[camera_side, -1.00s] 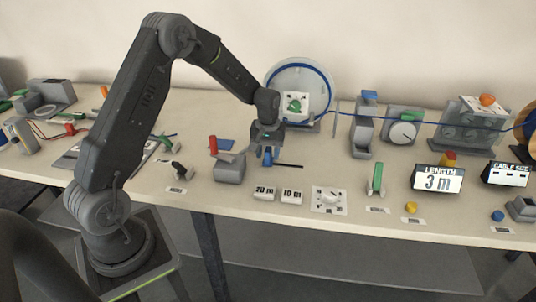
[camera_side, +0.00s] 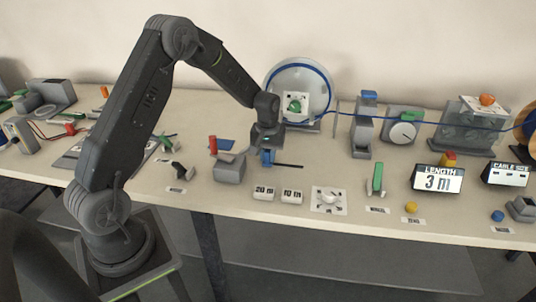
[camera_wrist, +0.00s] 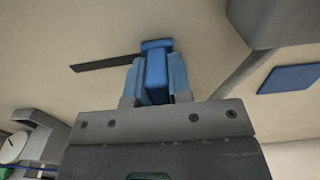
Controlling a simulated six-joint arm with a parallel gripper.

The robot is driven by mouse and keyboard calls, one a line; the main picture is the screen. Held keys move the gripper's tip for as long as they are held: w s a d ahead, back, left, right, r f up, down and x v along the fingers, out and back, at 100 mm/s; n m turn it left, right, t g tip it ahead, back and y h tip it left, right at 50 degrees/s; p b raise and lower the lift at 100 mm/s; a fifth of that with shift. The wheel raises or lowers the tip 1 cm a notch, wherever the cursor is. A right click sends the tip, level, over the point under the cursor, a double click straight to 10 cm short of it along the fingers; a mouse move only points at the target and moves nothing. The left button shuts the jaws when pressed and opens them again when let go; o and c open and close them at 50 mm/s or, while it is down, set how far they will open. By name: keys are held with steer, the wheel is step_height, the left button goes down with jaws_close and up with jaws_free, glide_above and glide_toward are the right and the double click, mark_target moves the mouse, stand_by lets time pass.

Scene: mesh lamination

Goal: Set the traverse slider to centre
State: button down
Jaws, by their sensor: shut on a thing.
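The traverse slider's blue knob (camera_side: 267,158) stands on the table, at one end of the visible part of a thin dark slot (camera_side: 289,166). The slot runs to the right in the side view. In the wrist view the blue knob (camera_wrist: 155,75) stands upright between my fingers, and the dark slot (camera_wrist: 105,63) runs off to its left. My gripper (camera_side: 266,148) points down over the knob. It is shut on the knob, with a blue-faced finger on each side. The slot beneath my fingers is hidden.
A grey block (camera_side: 229,169) with a red lever (camera_side: 213,145) stands close to the left of my gripper. White label blocks (camera_side: 264,193) and a dial plate (camera_side: 329,200) lie in front. A reel (camera_side: 300,78) with blue cable stands behind. The table right of the slot is clear.

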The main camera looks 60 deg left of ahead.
mark_target(284, 165)
steer(key=w+d, duration=0.3)
steer(key=shift+w+d, duration=0.25)
steer(key=shift+w, duration=0.05)
steer(key=c, duration=1)
jaws_free()
steer(key=shift+c, duration=0.2)
steer(key=shift+r, duration=0.15)
step_height(284, 165, up, 14)
steer(key=shift+f, duration=0.2)
